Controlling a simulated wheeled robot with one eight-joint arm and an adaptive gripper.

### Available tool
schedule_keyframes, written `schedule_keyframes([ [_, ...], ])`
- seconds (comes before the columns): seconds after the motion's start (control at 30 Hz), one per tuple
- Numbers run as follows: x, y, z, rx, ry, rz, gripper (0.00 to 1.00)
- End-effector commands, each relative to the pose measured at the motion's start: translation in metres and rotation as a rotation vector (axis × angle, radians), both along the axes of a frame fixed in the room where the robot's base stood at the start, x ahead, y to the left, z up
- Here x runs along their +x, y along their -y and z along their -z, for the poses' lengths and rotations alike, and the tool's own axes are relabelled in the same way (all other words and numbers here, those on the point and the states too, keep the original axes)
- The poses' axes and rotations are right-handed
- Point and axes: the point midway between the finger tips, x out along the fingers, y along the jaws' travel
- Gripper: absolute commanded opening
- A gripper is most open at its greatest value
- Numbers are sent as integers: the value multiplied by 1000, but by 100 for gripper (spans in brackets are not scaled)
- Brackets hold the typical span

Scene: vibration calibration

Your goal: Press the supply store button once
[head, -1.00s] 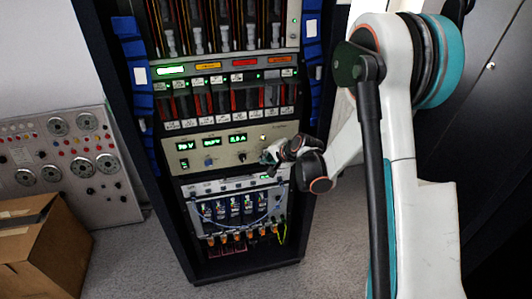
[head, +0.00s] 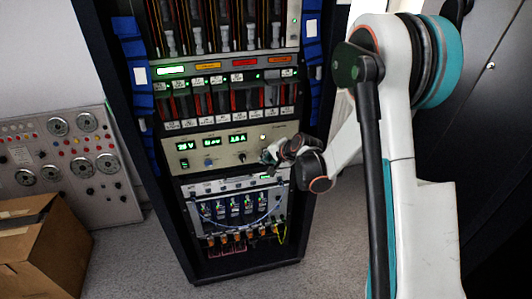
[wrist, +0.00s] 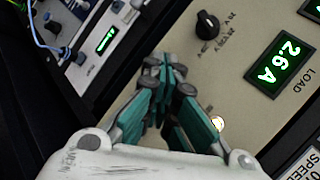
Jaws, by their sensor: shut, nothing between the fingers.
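The power supply is a beige panel (head: 225,158) in the black rack, with green displays; its face also fills much of the wrist view (wrist: 160,25). My gripper (head: 270,156) is at the panel's right end, and its teal fingers show in the wrist view (wrist: 165,75), closed together and empty. A small glowing round button (wrist: 218,122) shows beside the right finger, partly hidden by it. Its label is not readable, so I cannot tell whether it is the store button. I cannot tell whether the fingertips touch the panel.
Below is a unit with blue cables (head: 235,210). A cardboard box (head: 45,245) and a grey gauge panel (head: 65,160) stand left. Floor in front is clear.

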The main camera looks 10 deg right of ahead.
Motion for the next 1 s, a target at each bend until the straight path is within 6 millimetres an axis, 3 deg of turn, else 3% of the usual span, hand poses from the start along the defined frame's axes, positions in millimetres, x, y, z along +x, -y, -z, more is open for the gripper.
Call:
schedule_keyframes([
  [0.23,-12,0,0,0,0,0,0],
  [0.67,-16,0,0,0,0,0,0],
  [1.0,-44,0,0,0,0,0,0],
])
